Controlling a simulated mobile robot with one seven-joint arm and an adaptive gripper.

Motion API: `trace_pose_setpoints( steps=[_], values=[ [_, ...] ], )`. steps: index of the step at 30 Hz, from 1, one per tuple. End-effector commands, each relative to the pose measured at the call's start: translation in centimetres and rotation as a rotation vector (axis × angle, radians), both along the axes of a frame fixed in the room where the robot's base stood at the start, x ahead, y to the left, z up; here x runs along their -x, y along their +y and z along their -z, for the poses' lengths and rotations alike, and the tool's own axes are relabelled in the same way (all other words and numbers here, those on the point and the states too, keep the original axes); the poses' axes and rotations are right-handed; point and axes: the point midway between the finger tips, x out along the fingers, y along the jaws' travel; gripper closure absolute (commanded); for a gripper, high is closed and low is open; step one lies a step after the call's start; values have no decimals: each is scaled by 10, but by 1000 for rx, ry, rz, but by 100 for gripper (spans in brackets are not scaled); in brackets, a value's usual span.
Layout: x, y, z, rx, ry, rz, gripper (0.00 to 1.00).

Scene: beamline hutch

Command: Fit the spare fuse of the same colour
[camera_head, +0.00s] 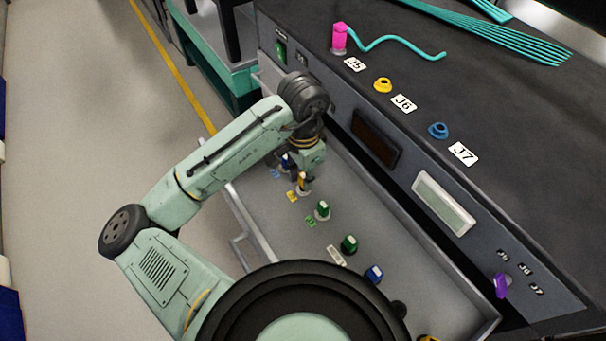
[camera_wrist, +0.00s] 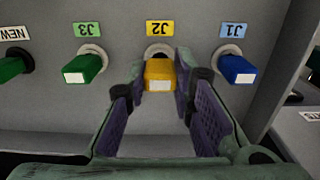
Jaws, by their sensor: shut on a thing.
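A yellow fuse (camera_wrist: 159,74) sits in the socket under the yellow J2 label (camera_wrist: 160,28). My gripper (camera_wrist: 161,84) is shut on this yellow fuse, one finger on each side; in the head view my gripper (camera_head: 303,184) reaches down into the tray at it. A green fuse (camera_wrist: 83,68) sits at the J3 label, and a blue fuse (camera_wrist: 237,69) at the J1 label. Beside the white NEW label (camera_head: 336,255) stand a dark green fuse (camera_head: 349,243) and a blue fuse (camera_head: 374,273). Part of a yellow thing (camera_head: 428,338) shows at the bottom edge.
The grey tray (camera_head: 467,326) has raised walls. On the black top are a pink connector (camera_head: 340,38) with a teal cable near J5, a yellow socket (camera_head: 383,85) at J6 and a blue socket (camera_head: 438,130) at J7. A purple switch (camera_head: 502,285) juts from the panel.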

Motion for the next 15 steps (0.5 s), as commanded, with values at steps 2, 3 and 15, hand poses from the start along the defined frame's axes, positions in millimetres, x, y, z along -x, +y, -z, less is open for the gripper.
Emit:
trace_pose_setpoints(
  steps=[2,3,15],
  values=[
    [0,0,1,0,0,0,100],
    [0,0,1,0,0,0,100],
    [0,0,7,0,0,0,100]
  ],
)
